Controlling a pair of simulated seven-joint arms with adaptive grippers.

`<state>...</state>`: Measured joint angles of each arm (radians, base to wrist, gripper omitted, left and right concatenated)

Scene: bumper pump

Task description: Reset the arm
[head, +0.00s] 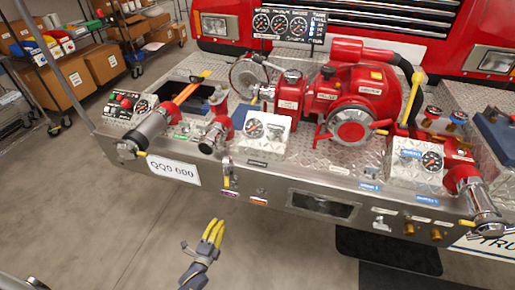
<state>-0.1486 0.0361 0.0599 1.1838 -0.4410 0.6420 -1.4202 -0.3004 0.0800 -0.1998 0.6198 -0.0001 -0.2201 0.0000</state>
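My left gripper (203,239) shows at the bottom centre-left of the head view, over the bare floor in front of the bumper. Its yellow fingers point up and away, with a grey digit standing apart on their left. It looks open, with nothing in it. It is apart from the fire truck bumper (270,190). My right gripper is not in view. The red pump (365,90) sits on the bumper's metal deck, with a yellow lever (414,95) on its right side.
A gauge panel (290,24) stands behind the pump. Capped outlets (155,125) and (483,205) stick out at the bumper's left and right ends. Shelving with cardboard boxes (85,70) stands at the back left. The floor (120,235) in front is clear.

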